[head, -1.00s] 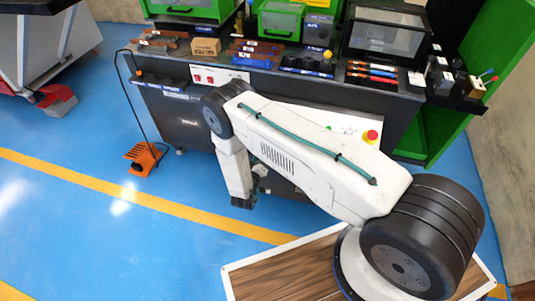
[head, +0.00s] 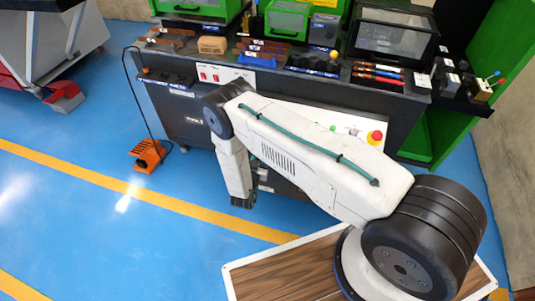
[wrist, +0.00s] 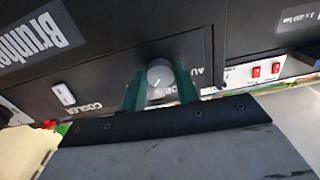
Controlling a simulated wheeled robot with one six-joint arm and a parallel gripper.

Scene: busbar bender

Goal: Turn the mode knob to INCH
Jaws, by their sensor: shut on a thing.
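The mode knob (wrist: 159,71) is a round grey knob on a dark panel in the wrist view. My gripper (wrist: 160,83) has its two green fingers on either side of the knob, shut on it. White lettering around the knob is partly covered by the fingers; "AU" shows above right of it. I cannot read which mode the knob points to. In the head view my gripper (head: 243,200) hangs low in front of the dark cabinet, and the knob is not visible there.
In the wrist view a white switch (wrist: 63,94) is at left and a white plate with red switches (wrist: 265,71) at right. In the head view a red emergency stop (head: 375,138) is behind my arm. An orange foot pedal (head: 147,155) stands on the blue floor.

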